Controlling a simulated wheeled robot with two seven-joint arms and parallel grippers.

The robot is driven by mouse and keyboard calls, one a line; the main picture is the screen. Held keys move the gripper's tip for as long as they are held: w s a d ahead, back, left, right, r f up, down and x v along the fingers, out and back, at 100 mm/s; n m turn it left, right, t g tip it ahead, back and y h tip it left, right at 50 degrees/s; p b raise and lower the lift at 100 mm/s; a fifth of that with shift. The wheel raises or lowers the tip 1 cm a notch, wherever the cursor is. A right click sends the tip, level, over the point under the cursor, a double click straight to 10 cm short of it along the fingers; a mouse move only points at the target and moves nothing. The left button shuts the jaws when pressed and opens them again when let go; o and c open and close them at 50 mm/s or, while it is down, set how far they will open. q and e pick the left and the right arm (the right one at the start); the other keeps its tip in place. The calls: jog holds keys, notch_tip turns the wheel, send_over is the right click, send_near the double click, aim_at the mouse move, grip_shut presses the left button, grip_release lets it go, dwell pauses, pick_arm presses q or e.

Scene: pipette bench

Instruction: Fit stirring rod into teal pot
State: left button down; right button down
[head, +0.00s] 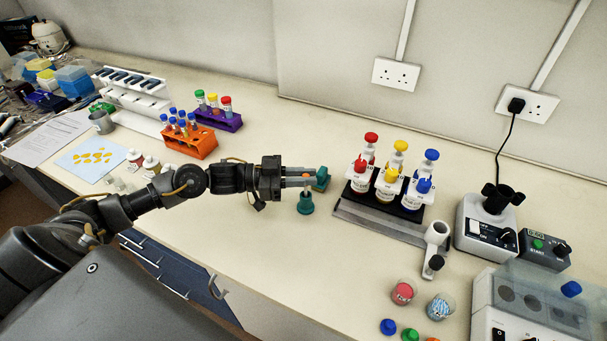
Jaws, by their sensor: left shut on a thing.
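My left gripper (308,180) reaches in from the left over the middle of the bench, its fingers shut on a thin, light brownish piece that looks like the stirring rod (307,176). Only a small part of the rod shows between the fingers. A small teal pot (306,205) stands upright on the bench just below the fingertips in the picture. I cannot tell whether the rod's lower end is above the pot or inside it. Another teal piece (322,179) shows at the fingertips; its shape is partly hidden. My right gripper is out of view.
A rack of colour-capped bottles (384,190) stands to the right. Orange (190,145) and purple (219,119) tube racks stand behind on the left. A grey-white device (483,226) and two small cups with loose caps are at right. Bench around the pot is clear.

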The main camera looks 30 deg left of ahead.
pick_arm(q)
jog(key=shift+f+b, duration=0.3)
jog(key=shift+f, duration=0.4)
jog(key=c, duration=1.3)
grip_release()
jog(key=shift+a, duration=0.1)
jog(key=shift+s+a+f, duration=0.15)
jog(key=shift+s+a, duration=0.05)
jog(key=shift+a, duration=0.1)
jog(key=shift+b+v, duration=1.3)
jog(key=shift+v, duration=3.7)
jog(key=shift+r, duration=0.2)
